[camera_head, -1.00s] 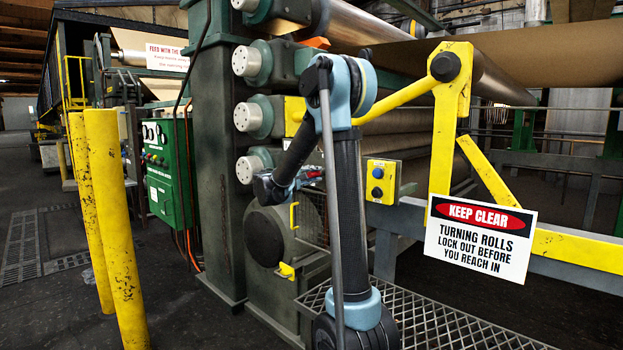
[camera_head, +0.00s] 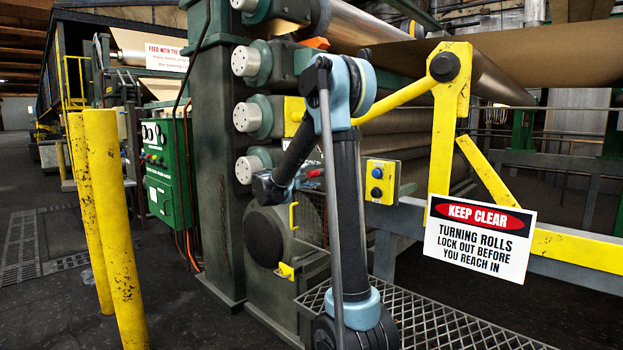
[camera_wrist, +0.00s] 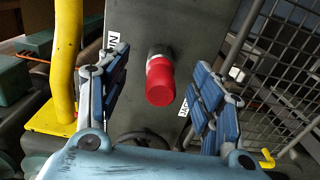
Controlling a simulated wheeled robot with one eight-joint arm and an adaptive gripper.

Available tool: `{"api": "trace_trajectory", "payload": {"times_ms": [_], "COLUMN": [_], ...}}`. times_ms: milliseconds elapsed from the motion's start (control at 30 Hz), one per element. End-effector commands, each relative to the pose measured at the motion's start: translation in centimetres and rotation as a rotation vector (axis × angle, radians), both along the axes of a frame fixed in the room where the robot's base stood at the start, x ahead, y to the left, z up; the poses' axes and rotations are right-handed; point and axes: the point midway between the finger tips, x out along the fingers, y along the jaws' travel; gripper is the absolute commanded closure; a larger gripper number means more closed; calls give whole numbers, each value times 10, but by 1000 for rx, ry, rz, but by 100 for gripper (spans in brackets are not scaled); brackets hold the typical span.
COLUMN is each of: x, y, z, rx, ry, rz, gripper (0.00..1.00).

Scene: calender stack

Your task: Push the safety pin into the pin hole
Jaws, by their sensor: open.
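The safety pin seems to be the red round knob with a pale and dark collar behind it (camera_wrist: 160,85), standing out from a grey plate (camera_wrist: 150,22) in the wrist view. Its far end is at the plate, and the pin hole itself is hidden behind it. My gripper (camera_wrist: 158,66) is open, with one blue-padded finger on each side of the knob and a visible gap on both sides. In the head view my wrist (camera_head: 270,188) is beside the machine frame, and the fingers are mostly hidden behind my arm.
In the wrist view a yellow post (camera_wrist: 66,60) stands left and a wire mesh guard (camera_wrist: 285,75) right. Partly hidden white labels flank the knob. In the head view a yellow button box (camera_head: 380,181) and a warning sign (camera_head: 478,238) are right of my arm.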

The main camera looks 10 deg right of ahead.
Motion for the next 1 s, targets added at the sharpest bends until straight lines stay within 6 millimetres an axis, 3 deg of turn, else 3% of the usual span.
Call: {"api": "trace_trajectory", "payload": {"times_ms": [1000], "x": [-33], "y": [46], "z": [0], "rx": [0], "ry": [0], "rz": [1], "gripper": [40]}}
